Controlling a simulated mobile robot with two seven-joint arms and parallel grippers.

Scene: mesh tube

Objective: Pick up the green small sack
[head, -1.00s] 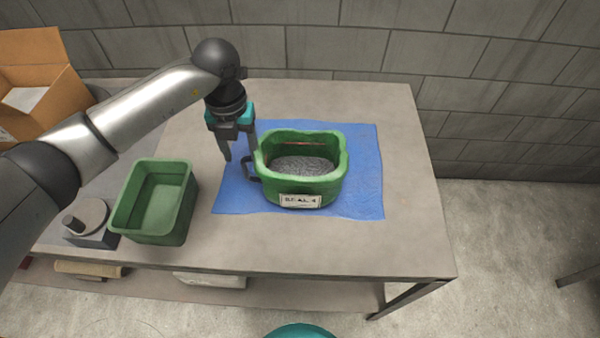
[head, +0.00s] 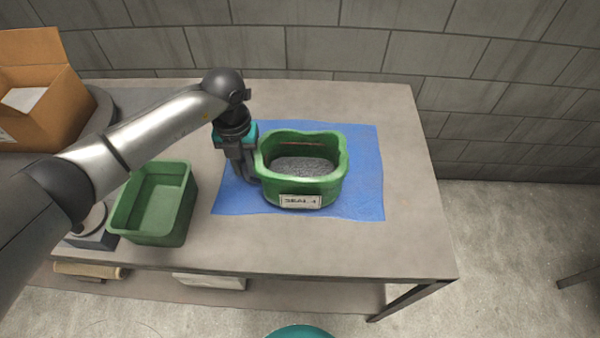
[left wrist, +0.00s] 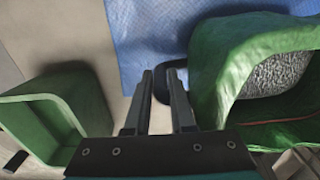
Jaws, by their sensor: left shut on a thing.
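The green small sack (head: 334,184) stands upright on a blue cloth, open at the top, with grey grainy material inside and a white label on its front. A dark handle loop sticks out from its left side. My left gripper (head: 247,179) is shut on this handle, at the sack's left. In the left wrist view the fingers (left wrist: 160,78) close around the dark handle (left wrist: 181,66), beside the sack's green wall (left wrist: 222,55). The fingers partly hide the handle. My right gripper is not in view.
The blue cloth (head: 365,170) lies on a grey table (head: 400,250). A green bin (head: 155,203) stands left of the cloth, also seen in the left wrist view (left wrist: 55,110). A cardboard box (head: 45,110) is at the far left. The table's right side is clear.

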